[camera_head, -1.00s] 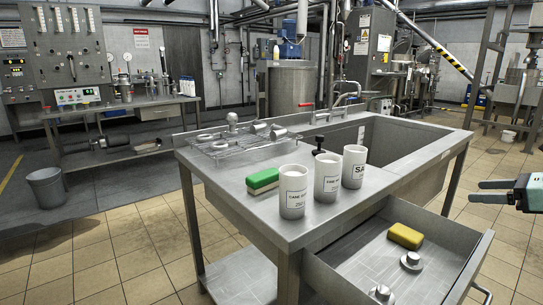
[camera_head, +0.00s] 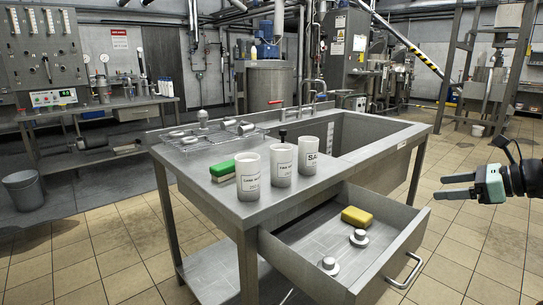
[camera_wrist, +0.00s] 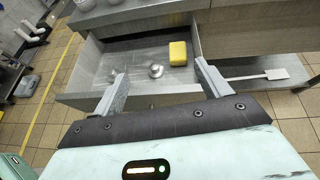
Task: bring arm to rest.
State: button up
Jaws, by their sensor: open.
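My gripper (camera_head: 457,186) is at the right of the head view, to the right of the open drawer and apart from it. Its two fingers are spread and hold nothing. In the wrist view my gripper (camera_wrist: 156,90) also shows open, with the drawer beyond its fingertips. The open drawer (camera_head: 305,250) extends from the steel sink table (camera_head: 225,200). It holds a yellow sponge (camera_head: 357,217) and two small metal knobbed pieces, one (camera_head: 359,237) near the sponge and one (camera_head: 328,265) nearer the front.
Three labelled white cups (camera_head: 283,165) and a green sponge (camera_head: 236,167) stand on the table beside the sink basin (camera_head: 365,140). A wire rack (camera_head: 195,140) is behind them. A grey bin (camera_head: 22,190) stands at far left. The tiled floor right of the drawer is clear.

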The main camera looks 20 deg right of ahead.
jog(key=a+f+n+g+y, duration=0.3)
jog(key=a+n+g, duration=0.95)
jog(key=a, duration=1.45)
jog(key=s+a+f+n+h, duration=0.3)
jog(key=s+a+n+h, duration=0.6)
jog(key=s+a+n, duration=1.2)
jog(key=w+d+f+n+t+b, duration=0.1)
jog(key=w+d+f+n+b, duration=0.1)
jog(key=f+b, duration=0.3)
jog(key=w+d+f+n+b, duration=0.1)
jog(key=w+f+n+b, duration=0.15)
jog(key=f+b, duration=0.25)
notch_tip(320, 180, up, 25)
jog(key=p, duration=2.5)
jog(key=shift+d, duration=0.15)
